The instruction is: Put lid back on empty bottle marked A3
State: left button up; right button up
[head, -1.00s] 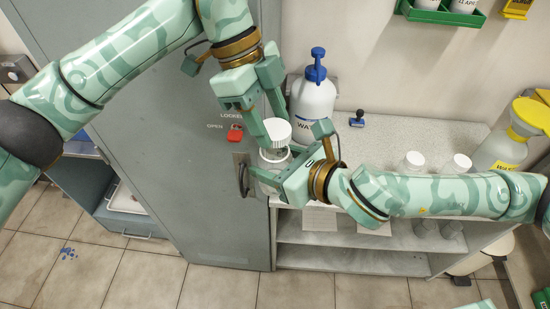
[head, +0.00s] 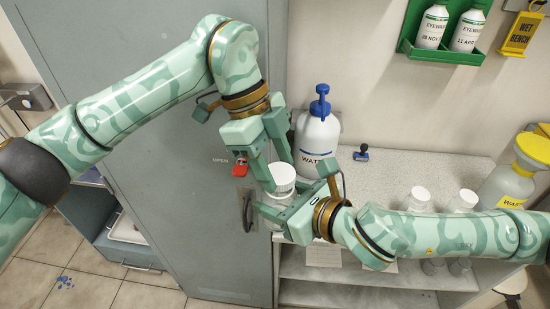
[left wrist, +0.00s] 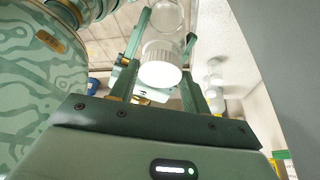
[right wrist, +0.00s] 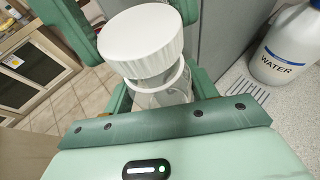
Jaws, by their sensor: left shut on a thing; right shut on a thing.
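A white ribbed lid (head: 282,175) is between the fingers of my left gripper (head: 280,178), which is shut on it. The lid also shows in the left wrist view (left wrist: 162,68) and the right wrist view (right wrist: 140,40). My right gripper (head: 276,211) is shut on a clear, empty-looking bottle (right wrist: 163,96), right below the lid. In the right wrist view the lid looks slightly tilted and off to the left of the bottle's rim. I cannot tell whether they touch. No A3 mark is readable; the bottle is mostly hidden by my right gripper in the head view.
A white WATER bottle (head: 317,142) with a blue top stands just behind the grippers. Two clear white-lidded bottles (head: 418,199) and a yellow-topped container (head: 512,175) stand at right on the bench. A grey cabinet (head: 170,150) is close at left. A blue stamp (head: 361,153) lies behind.

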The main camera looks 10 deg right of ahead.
pick_arm(q)
jog(key=shift+f, duration=0.55)
dwell(0.4)
jog(key=o, duration=0.9)
pick_arm(e)
grip_shut()
pick_arm(q)
jog(key=shift+o, duration=0.2)
jog(key=shift+r, duration=2.25)
jog(key=shift+r, duration=0.1)
jog(key=shift+c, duration=0.4)
